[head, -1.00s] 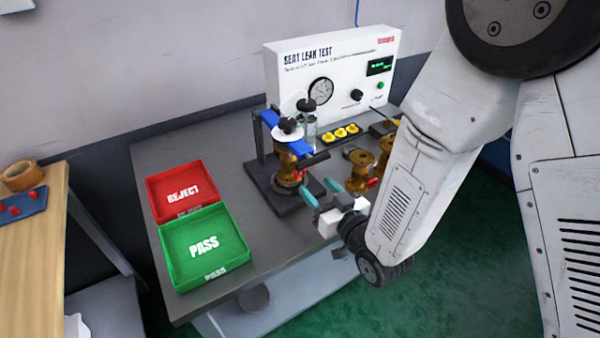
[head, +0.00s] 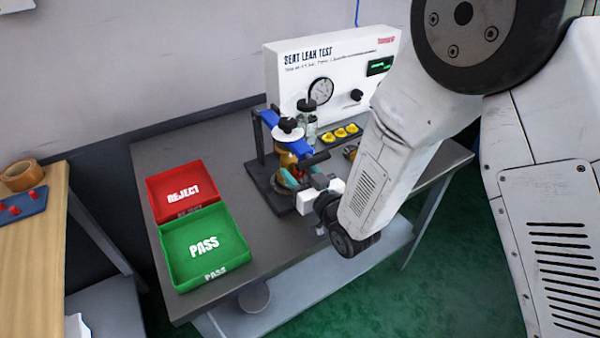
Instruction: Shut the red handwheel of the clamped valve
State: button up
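The brass clamped valve (head: 285,160) stands upright in a dark fixture on the grey bench, under a blue clamp bar (head: 303,149). My gripper (head: 297,174) has come in from the right, low on the valve's near side. Its teal fingertips are at the valve body and look a little apart.
A black clamp handle (head: 313,159) juts out just above my gripper. The seat leak test box (head: 335,80) stands behind, with yellow parts (head: 340,132) before it. A red reject tray (head: 182,190) and green pass tray (head: 205,246) lie left. My arm covers the bench's right part.

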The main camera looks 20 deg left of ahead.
jog(key=c, duration=0.8)
jog(key=shift+m, duration=2.8)
jog(key=o, duration=1)
jog(key=shift+v, duration=3.95)
